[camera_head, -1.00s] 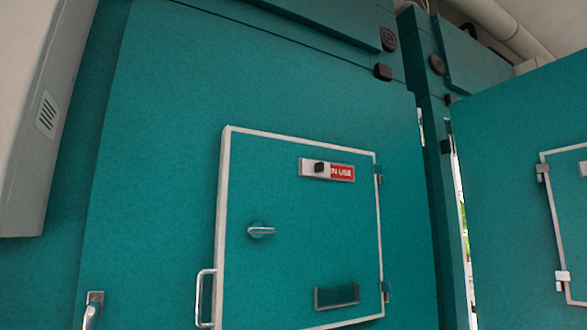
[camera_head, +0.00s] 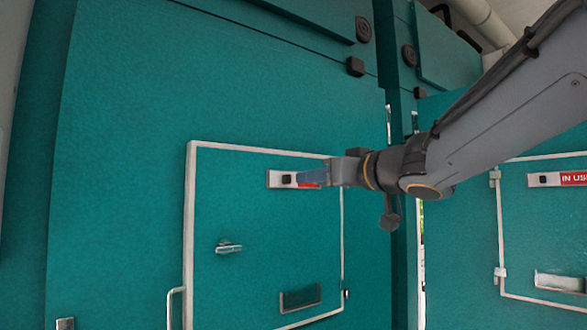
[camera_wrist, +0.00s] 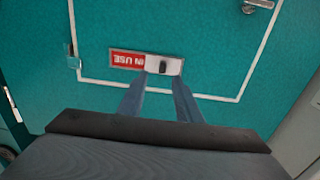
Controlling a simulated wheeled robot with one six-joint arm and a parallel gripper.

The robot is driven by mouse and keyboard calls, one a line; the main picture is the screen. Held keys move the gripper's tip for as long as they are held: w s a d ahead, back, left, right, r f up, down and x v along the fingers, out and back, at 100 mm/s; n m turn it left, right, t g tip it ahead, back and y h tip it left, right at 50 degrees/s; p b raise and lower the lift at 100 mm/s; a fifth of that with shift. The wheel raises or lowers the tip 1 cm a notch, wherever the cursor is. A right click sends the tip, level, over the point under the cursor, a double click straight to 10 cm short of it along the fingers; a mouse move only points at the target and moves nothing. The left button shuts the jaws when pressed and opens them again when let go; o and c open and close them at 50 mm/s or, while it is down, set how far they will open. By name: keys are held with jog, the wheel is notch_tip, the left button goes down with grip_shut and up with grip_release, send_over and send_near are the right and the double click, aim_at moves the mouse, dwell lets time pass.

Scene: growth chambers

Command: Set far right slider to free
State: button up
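A slider plate with a black knob (camera_head: 288,180) sits near the top of the white-framed hatch on the nearer teal door. Its red part is partly hidden behind my gripper (camera_head: 308,176). In the wrist view the plate is upside down, with the knob (camera_wrist: 163,67) beside a red "IN USE" field (camera_wrist: 127,60). My gripper is open, its two fingers apart on either side of the knob in that view; I cannot tell whether they touch anything. A second slider (camera_head: 545,180), farther right on another door, also shows red "IN USE".
The right door's hatch has a pale holder (camera_head: 560,282). Black knobs (camera_head: 355,67) stick out above. Bare door surface surrounds the hatch.

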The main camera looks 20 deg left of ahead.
aim_at(290, 178)
jog(key=x, duration=0.4)
jog(key=p+x, duration=0.1)
jog(key=x, duration=0.2)
jog(key=shift+a+r, duration=0.25)
jog(key=shift+a, duration=0.2)
grip_shut()
